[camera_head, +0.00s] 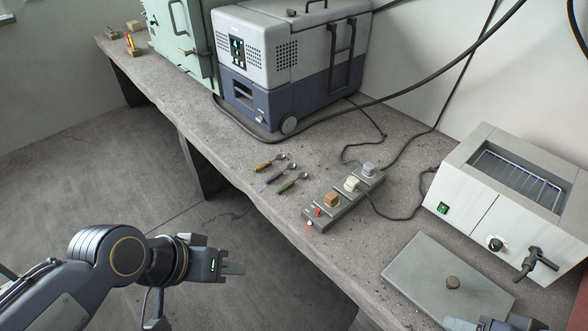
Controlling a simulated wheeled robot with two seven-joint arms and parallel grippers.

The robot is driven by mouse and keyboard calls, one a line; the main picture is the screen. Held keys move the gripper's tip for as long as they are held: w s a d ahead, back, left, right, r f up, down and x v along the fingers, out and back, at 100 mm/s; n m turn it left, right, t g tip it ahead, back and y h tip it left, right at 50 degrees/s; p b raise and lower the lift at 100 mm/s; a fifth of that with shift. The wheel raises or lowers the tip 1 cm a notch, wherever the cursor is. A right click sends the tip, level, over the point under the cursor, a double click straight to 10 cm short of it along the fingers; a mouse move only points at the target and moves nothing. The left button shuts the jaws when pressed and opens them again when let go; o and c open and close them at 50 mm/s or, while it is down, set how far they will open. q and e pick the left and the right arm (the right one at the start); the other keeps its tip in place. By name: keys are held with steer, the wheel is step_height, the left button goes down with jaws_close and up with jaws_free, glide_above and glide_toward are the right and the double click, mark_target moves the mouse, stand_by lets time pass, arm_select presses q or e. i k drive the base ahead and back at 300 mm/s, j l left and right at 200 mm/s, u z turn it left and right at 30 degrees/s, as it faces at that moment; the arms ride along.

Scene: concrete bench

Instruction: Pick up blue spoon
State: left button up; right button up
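The blue spoon (280,173) lies on the concrete bench (240,148), the middle one of three spoons side by side. A yellow-handled spoon (268,163) lies behind it and a green-handled spoon (291,183) in front of it. My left gripper (235,268) is off the bench's front edge, over the floor, apart from the spoons and with nothing seen in it. Its fingers show small, and I cannot tell their gap. My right gripper (458,324) shows only partly at the bottom right edge, by the flat grey plate; its state is unclear.
A power strip (345,202) with plugs lies right of the spoons. Behind them stands a grey and blue cooler-like box (290,65). A white heater-like box (490,205) and a flat grey plate with a knob (420,275) are at the right. Cables cross the bench's back.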

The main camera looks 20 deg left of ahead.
mark_target(292, 165)
steer(key=i+j+u, duration=0.2)
steer(key=i+j, duration=0.15)
steer(key=j, duration=0.25)
steer(key=i+j+u, duration=0.2)
steer(key=i+j, duration=0.15)
steer(key=j, duration=0.25)
steer(key=i+j+u, duration=0.2)
steer(key=i+j, duration=0.2)
steer(key=j, duration=0.1)
